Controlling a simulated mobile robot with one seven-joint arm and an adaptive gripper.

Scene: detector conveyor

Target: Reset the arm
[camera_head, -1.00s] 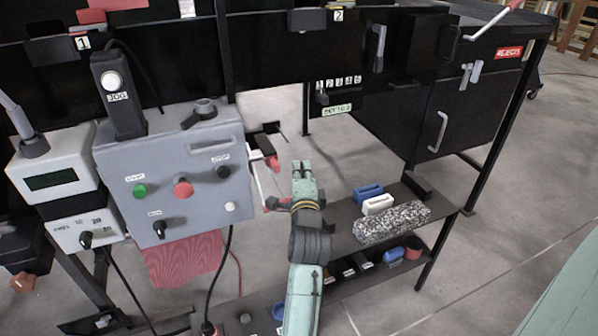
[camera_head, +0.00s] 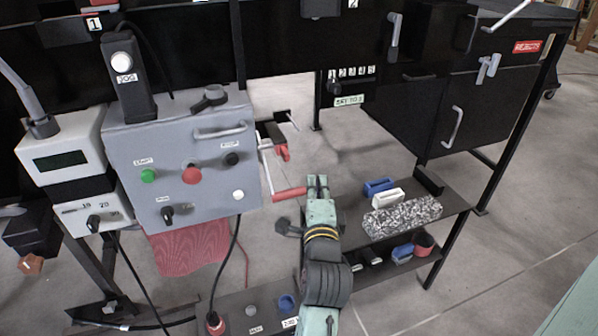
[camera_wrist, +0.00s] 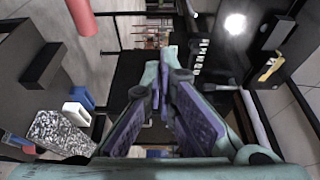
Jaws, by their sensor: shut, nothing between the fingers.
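My arm reaches up from the bottom of the head view, and my gripper (camera_head: 318,186) is at its end, in front of the shelf unit and right of the grey control box. In the wrist view my gripper (camera_wrist: 164,52) shows its two purple-padded fingers meeting at the tips, shut with nothing held. A red-handled crank (camera_head: 290,194) shows just left of my fingertips in the head view; I cannot tell whether they touch.
The grey control box (camera_head: 180,190) with buttons stands left. The shelf (camera_head: 425,222) at right holds a speckled block (camera_head: 402,216), a white block (camera_head: 388,198) and a blue block (camera_head: 379,186). A black cabinet marked rejects (camera_head: 470,120) stands behind. Open floor (camera_head: 540,200) lies right.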

